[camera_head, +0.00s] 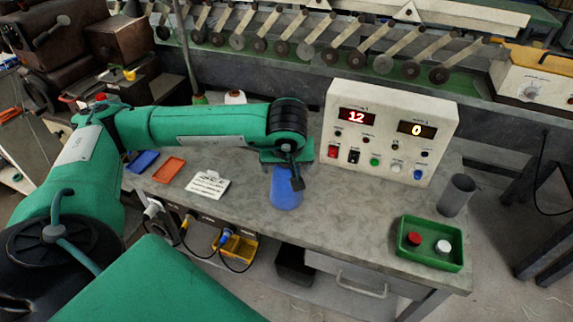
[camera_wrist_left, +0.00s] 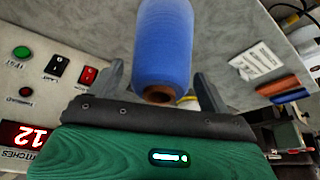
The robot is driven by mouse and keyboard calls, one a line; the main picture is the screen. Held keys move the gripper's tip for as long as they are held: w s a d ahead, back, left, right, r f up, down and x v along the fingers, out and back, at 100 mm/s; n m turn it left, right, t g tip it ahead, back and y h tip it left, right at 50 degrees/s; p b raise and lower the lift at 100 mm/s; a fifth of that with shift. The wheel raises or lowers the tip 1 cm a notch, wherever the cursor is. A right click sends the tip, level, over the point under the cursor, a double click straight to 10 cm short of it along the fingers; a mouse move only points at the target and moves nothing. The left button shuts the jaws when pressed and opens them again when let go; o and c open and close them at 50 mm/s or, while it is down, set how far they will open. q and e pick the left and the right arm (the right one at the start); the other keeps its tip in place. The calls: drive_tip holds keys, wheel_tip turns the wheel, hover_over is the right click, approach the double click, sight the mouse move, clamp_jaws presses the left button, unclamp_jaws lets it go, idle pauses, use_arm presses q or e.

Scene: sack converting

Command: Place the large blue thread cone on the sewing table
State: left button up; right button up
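The large blue thread cone (camera_head: 286,196) stands upright on the grey sewing table (camera_head: 335,212), in front of the control box. My left gripper (camera_head: 288,180) is directly above it, pointing down, and hides its top in the head view. In the left wrist view the blue cone (camera_wrist_left: 163,45) lies between the two spread fingers, its holed end towards the palm. A narrow gap seems to show on each side, so the left gripper (camera_wrist_left: 162,74) looks open around the cone's top. My right gripper is not in view.
A white control box (camera_head: 388,130) with lit displays stands close behind the cone. A grey cup (camera_head: 457,195) and a green tray (camera_head: 403,253) with red and white pieces are at the right. A white card (camera_head: 207,185), an orange tray (camera_head: 169,169) and a blue tray (camera_head: 142,160) lie left.

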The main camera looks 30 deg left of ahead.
use_arm(q)
drive_tip(key=v, duration=1.2)
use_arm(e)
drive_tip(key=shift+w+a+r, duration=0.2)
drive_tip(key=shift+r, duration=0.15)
use_arm(q)
drive_tip(key=shift+w, duration=0.1)
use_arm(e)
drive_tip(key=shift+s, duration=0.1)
